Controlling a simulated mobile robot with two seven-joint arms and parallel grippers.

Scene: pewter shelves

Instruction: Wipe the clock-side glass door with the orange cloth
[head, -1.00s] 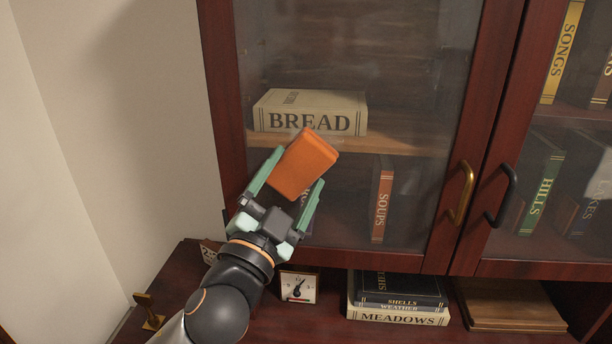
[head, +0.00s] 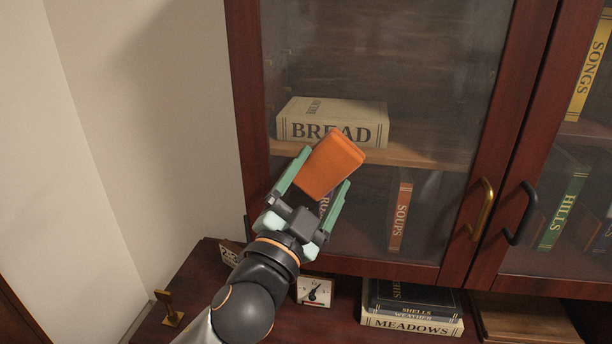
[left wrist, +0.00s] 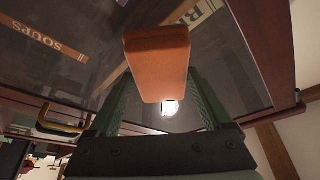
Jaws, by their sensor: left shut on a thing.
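My left gripper (head: 322,170) is shut on the orange cloth (head: 334,163), a thick folded block that sticks out past the fingertips. The cloth also shows in the left wrist view (left wrist: 158,65), between the green fingers. It is in front of the lower left part of the left glass door (head: 390,60), the one above the small clock (head: 315,291). I cannot tell whether the cloth touches the glass. The door is closed, with a brass handle (head: 482,208) on its right side. My right gripper is not in view.
Behind the glass are the BREAD book (head: 333,122) and the SOUPS book (head: 400,215). The right door has a black handle (head: 522,213). Below, a stack of books (head: 412,325) and a brass object (head: 170,308) stand on the ledge. A bare wall is at left.

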